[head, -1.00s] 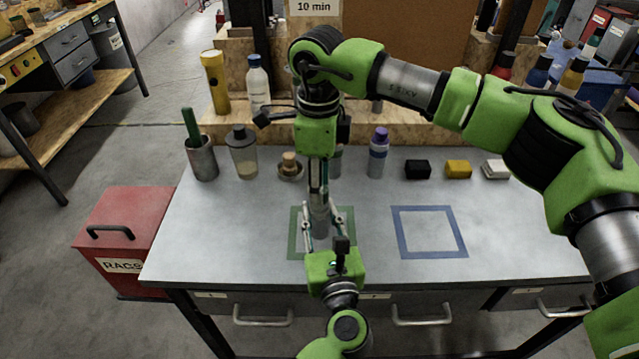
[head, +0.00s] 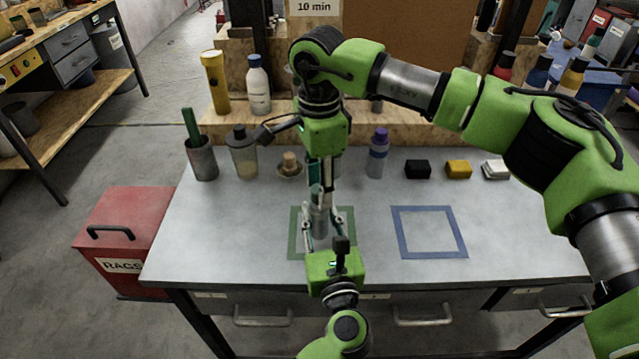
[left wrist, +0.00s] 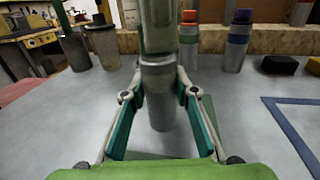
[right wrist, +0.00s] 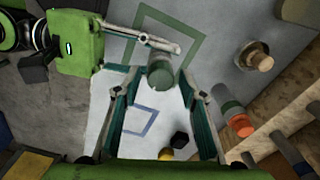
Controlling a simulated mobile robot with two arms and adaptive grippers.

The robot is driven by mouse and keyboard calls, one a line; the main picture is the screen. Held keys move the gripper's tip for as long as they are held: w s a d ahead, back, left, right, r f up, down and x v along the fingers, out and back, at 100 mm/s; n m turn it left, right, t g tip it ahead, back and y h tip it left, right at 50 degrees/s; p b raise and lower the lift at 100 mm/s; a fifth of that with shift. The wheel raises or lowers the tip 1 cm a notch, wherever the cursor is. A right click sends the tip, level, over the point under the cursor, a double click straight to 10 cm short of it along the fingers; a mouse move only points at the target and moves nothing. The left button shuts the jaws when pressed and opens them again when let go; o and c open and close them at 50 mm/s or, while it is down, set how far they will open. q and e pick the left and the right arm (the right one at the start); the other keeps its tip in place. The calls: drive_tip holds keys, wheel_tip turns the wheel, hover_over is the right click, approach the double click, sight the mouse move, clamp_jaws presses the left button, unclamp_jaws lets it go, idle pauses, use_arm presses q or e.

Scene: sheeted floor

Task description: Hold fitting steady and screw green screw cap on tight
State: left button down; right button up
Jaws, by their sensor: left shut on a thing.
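The grey metal fitting (head: 320,222) stands upright inside the green taped square (head: 293,250) on the bench. My left gripper (head: 320,226) is shut on it from the front; the left wrist view shows the fitting (left wrist: 160,105) between both fingers. The dull green screw cap (head: 316,192) sits upright on top of the fitting, and it also shows in the left wrist view (left wrist: 158,28). My right gripper (right wrist: 158,88) points down from above, its fingers spread apart on either side of the cap (right wrist: 160,76). How tightly the cap is seated cannot be seen.
Black (head: 418,169), yellow (head: 458,169) and white blocks stand right. The blue square (head: 402,235) is empty.

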drive_tip(key=n, duration=1.3)
drive_tip(key=shift+n, duration=0.3)
clamp_jaws()
drive_tip(key=m, duration=0.4)
drive_tip(key=shift+m, duration=0.3)
drive_tip(key=m, duration=0.9)
drive_tip(key=shift+m, duration=0.4)
drive_tip(key=m, duration=0.5)
drive_tip(key=shift+o, duration=0.7)
unclamp_jaws()
drive_tip(key=shift+c, duration=0.7)
